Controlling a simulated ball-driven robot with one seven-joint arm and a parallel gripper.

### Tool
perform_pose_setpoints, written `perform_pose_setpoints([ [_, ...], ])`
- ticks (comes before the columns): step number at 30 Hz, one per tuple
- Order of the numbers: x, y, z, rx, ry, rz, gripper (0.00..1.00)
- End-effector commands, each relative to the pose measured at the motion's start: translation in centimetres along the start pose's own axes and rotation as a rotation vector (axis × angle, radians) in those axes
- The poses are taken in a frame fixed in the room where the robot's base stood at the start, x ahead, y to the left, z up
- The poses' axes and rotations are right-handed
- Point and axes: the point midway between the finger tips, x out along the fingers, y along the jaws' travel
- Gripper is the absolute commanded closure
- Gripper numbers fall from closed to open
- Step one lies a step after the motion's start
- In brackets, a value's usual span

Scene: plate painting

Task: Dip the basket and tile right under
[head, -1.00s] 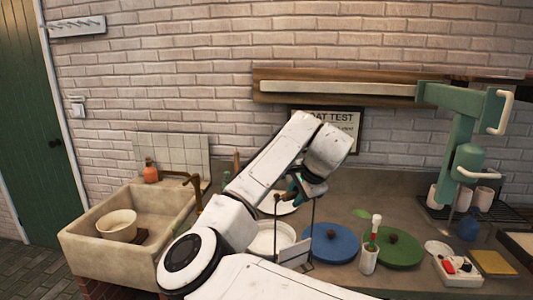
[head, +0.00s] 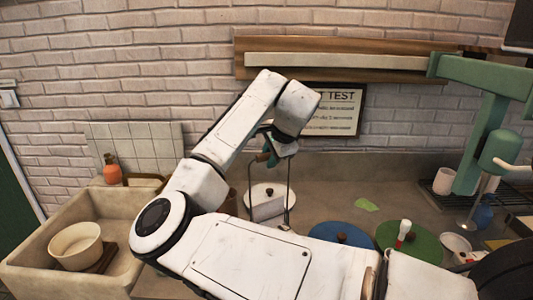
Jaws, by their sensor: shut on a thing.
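My gripper (head: 277,150) is shut on the handle of a thin dark wire basket (head: 289,185), which hangs below it. A pale flat tile (head: 268,208) shows low in the basket. Behind it lies a white lid (head: 257,191) with a dark knob on the counter. The basket's bottom is hidden by my arm, and I cannot tell what lies directly beneath it. The open white tub seen earlier is hidden behind my arm. A blue lid (head: 338,232) and a green lid (head: 392,230) are to the right, partly covered by my arm.
A stone sink (head: 45,235) with a bowl (head: 75,243) is at left, beside an orange bottle (head: 112,170). A green machine (head: 490,115) stands at right. A light green scrap (head: 366,204) lies on the otherwise fairly clear back counter (head: 335,180).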

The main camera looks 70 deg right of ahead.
Motion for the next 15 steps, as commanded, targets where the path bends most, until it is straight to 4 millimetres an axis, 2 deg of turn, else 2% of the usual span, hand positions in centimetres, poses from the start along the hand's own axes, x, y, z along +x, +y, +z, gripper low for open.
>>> perform_pose_setpoints([
  [15, 3.5, 2.3, 0.0, -0.001, 0.0, -0.003, 1.0],
])
